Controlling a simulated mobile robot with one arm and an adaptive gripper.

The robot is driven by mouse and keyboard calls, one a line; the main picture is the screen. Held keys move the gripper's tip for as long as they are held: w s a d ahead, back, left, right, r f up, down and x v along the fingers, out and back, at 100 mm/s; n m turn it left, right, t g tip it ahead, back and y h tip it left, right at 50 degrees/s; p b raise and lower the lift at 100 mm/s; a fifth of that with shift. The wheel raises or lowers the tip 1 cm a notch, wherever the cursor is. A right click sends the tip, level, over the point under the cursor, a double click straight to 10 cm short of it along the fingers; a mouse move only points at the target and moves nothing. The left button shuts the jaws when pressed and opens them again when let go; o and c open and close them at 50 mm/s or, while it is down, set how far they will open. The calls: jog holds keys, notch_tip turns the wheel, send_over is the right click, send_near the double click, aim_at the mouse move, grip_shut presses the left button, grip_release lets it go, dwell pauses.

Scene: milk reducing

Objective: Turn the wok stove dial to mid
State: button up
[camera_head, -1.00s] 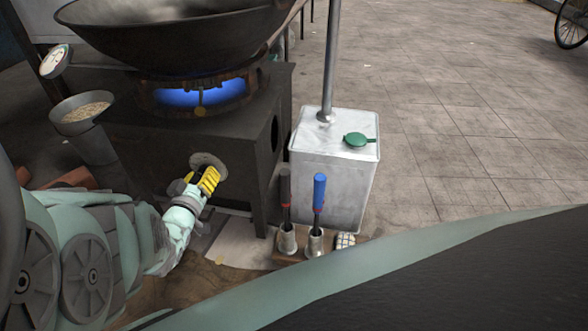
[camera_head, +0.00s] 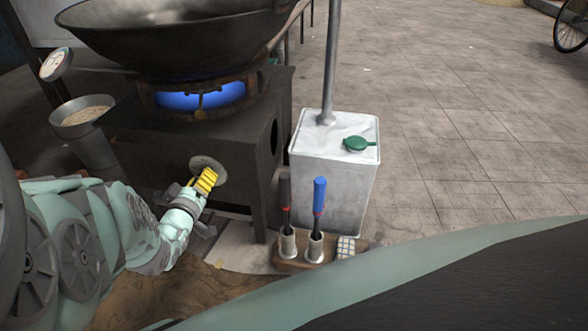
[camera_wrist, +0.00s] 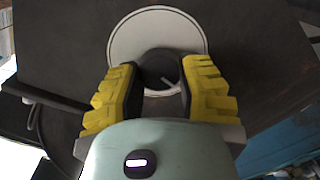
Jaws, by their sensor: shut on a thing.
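The wok stove (camera_head: 225,135) is a dark box with a blue flame (camera_head: 200,95) burning under the wok (camera_head: 175,35). Its dial is a dark round knob (camera_wrist: 160,68) on a pale round plate (camera_wrist: 125,40), on the stove's front. In the head view my gripper (camera_head: 205,180) covers the knob, and only part of the plate (camera_head: 209,164) shows. Any markings on the plate are too small to read.
A metal can (camera_head: 335,165) with a green cap stands right of the stove. Two handled tools, one blue (camera_head: 319,195), stand in holders on a wooden base (camera_head: 288,267) before it. A bowl of grain (camera_head: 84,115) is at the left. Paved floor is open at the right.

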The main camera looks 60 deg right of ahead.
jog(key=shift+r, duration=0.15)
jog(key=o, duration=1.3)
jog(key=shift+d, duration=0.1)
jog(key=shift+c, duration=0.2)
jog(key=v, duration=0.7)
jog(key=shift+a, duration=0.25)
jog(key=shift+s, duration=0.1)
